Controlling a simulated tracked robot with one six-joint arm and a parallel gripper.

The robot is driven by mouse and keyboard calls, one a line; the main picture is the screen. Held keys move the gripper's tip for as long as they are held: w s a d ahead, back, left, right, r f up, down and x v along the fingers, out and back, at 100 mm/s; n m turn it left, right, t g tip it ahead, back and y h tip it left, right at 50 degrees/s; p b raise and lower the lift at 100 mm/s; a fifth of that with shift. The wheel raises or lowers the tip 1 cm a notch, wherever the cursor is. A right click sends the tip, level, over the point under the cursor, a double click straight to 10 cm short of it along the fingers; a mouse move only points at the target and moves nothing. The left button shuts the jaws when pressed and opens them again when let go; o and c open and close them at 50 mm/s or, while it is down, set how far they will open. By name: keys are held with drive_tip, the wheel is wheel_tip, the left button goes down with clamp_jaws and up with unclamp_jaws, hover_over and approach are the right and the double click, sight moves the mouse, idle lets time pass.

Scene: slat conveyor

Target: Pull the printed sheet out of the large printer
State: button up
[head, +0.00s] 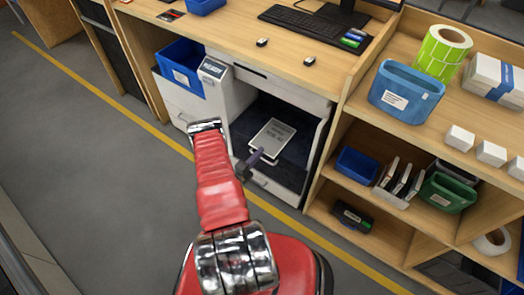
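The large printer (229,98) is a white unit standing under the desk, with a small display panel at its upper left and a dark open bay. The printed sheet (275,135) is a light page with dark print, lying tilted in that bay. My gripper (256,156), small and dark at the end of my red arm, is at the sheet's lower left edge. I cannot tell whether it touches the sheet, or whether its fingers are open or shut. The sheet's lower left corner is partly hidden by the gripper.
A blue bin (180,72) sits left of the printer's panel. The desk (235,42) above carries a keyboard (305,25). A shelf unit (345,135) with bins and boxes stands close on the right. The grey floor (85,140) at left is clear, beyond a yellow line.

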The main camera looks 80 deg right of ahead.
clamp_jaws()
drive_tip(key=v, duration=1.6)
idle(1.7)
drive_tip(key=shift+w, duration=0.1)
